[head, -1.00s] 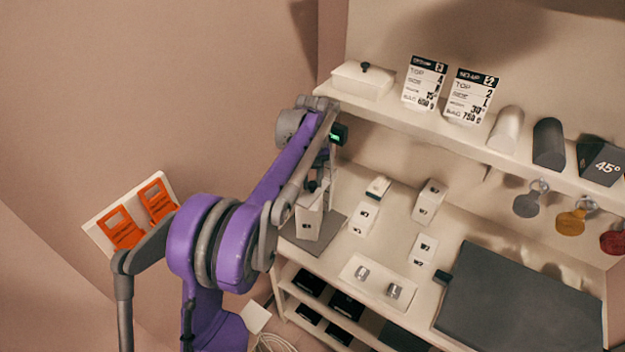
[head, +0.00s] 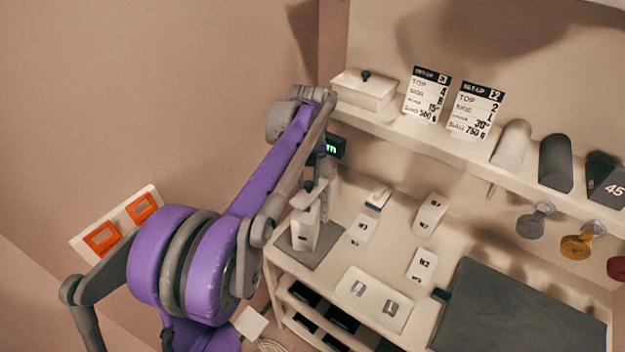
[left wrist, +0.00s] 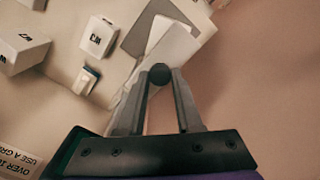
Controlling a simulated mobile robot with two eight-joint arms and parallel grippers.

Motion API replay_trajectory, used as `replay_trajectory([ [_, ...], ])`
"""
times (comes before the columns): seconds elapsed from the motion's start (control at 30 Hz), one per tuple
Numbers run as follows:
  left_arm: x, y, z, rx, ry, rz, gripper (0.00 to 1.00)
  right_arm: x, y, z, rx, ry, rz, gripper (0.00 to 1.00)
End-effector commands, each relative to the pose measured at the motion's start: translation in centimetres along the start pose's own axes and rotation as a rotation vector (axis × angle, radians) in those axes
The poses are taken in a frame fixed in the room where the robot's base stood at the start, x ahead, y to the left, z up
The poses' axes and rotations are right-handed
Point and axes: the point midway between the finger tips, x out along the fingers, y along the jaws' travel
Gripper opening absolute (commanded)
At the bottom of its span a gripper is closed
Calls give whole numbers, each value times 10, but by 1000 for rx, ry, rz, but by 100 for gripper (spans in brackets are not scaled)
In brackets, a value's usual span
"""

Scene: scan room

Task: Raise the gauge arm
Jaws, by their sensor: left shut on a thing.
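The gauge (head: 306,229) is a pale upright block on a grey base plate at the left end of the bench in the head view. A flat pale piece, seemingly the gauge arm (head: 307,195), sits tilted just above the block. My left gripper (head: 321,181) reaches down over it from the upper left, its tips partly hidden by my own arm. In the left wrist view my left gripper (left wrist: 160,80) is shut on a round dark knob (left wrist: 160,73), with pale gauge parts (left wrist: 172,45) beyond. The knob's join to the arm is hidden. My right gripper is not in view.
A small display with green digits (head: 332,147) shows beside my left wrist. Several white marked blocks (head: 430,215) and a white tray (head: 352,310) stand right of the gauge. A dark mat (head: 520,310) covers the bench's right part. A shelf (head: 465,145) runs above with cards and a lidded box (head: 363,90).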

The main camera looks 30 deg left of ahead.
Motion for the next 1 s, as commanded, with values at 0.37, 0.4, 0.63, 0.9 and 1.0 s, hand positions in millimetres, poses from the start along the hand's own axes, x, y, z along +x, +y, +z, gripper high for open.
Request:
replay_trajectory([
  [0.37,-3,1,-1,1,3,2,48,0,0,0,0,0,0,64],
  [0.4,-3,1,-1,1,3,2,55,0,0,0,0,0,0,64],
  [0.63,-2,1,-1,1,2,2,64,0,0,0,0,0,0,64],
  [0.9,-17,1,-1,1,3,2,64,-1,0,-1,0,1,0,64],
  [1.0,-37,1,-1,1,3,2,64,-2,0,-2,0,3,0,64],
])
